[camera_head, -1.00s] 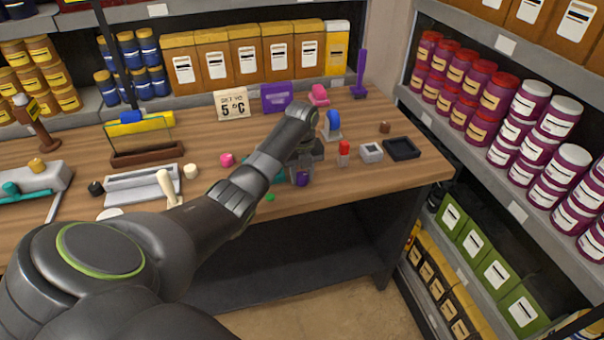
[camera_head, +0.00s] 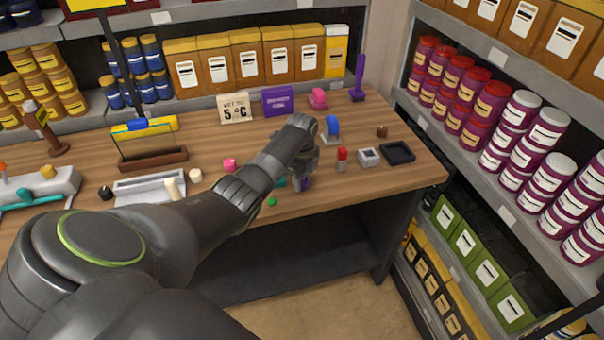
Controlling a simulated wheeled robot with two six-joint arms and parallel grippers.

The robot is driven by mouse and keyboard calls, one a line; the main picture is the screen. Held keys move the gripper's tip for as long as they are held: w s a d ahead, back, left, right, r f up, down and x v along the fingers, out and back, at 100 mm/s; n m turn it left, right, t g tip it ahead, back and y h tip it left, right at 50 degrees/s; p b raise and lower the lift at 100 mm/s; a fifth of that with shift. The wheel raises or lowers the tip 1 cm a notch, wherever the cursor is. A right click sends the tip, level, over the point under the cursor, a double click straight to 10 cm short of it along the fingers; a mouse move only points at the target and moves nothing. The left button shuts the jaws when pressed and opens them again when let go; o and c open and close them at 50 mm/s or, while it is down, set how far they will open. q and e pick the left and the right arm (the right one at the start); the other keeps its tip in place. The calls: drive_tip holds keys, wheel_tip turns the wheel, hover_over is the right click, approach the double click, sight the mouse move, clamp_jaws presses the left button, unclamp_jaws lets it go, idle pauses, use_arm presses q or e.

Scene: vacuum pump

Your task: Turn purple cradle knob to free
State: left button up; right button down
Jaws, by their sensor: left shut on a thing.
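A small purple part (camera_head: 304,184), which looks like the purple cradle knob, shows at the tip of my left gripper (camera_head: 299,180) near the table's front edge. My left arm reaches in from the left, and the gripper points down. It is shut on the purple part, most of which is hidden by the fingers. The cradle under it is mostly hidden; a bit of teal (camera_head: 281,183) shows beside the gripper. The knob's setting cannot be read. My right gripper is not in view.
Close to the right stand a red-and-grey item (camera_head: 342,158), a grey block (camera_head: 369,157) and a black tray (camera_head: 397,153). A blue-topped item (camera_head: 332,129) is behind the gripper. A green piece (camera_head: 272,202) lies at the front edge. Shelves flank the table.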

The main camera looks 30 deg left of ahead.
use_arm(q)
drive_tip(key=n+p, duration=0.2)
drive_tip(key=n, duration=0.3)
drive_tip(key=shift+r+n+p, duration=0.15)
drive_tip(key=shift+n+p, duration=0.85)
drive_tip(key=shift+n, duration=1.6)
drive_tip(key=o, duration=1)
drive_tip(key=shift+c, duration=0.2)
drive_tip(key=shift+r, duration=0.25)
wheel_tip(320, 180, up, 17)
drive_tip(key=b, duration=0.2)
drive_tip(key=shift+f, duration=0.15)
